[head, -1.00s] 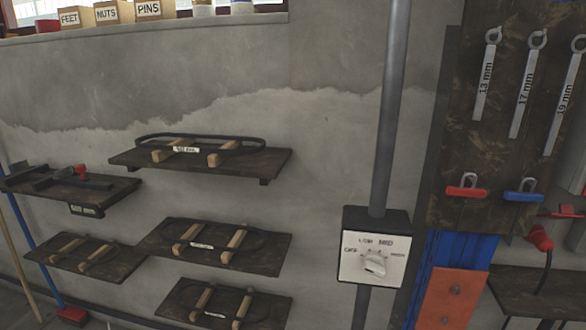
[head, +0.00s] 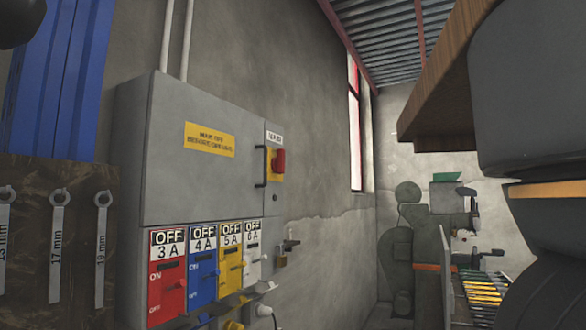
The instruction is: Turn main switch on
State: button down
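A grey electrical cabinet (head: 165,135) is on the wall left of centre in the head view. A red switch handle (head: 279,160) on a yellow plate sits at the right end of its front, under a small white label too small to read. It looks like the main switch; I cannot tell its position. Below the cabinet door are coloured breaker panels: red (head: 168,291), blue (head: 202,278), yellow (head: 230,266) and white (head: 253,255). Their upper signs read OFF, with 3 A, 4 A, 5 A and 6 A. My gripper is not in view.
A padlock (head: 281,259) and latch are at the cabinet's lower right. Large grey shapes fill the right edge. A green-grey machine (head: 408,240) stands at the back.

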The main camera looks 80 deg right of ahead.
aim_at(277, 163)
jog(key=z, duration=1.6)
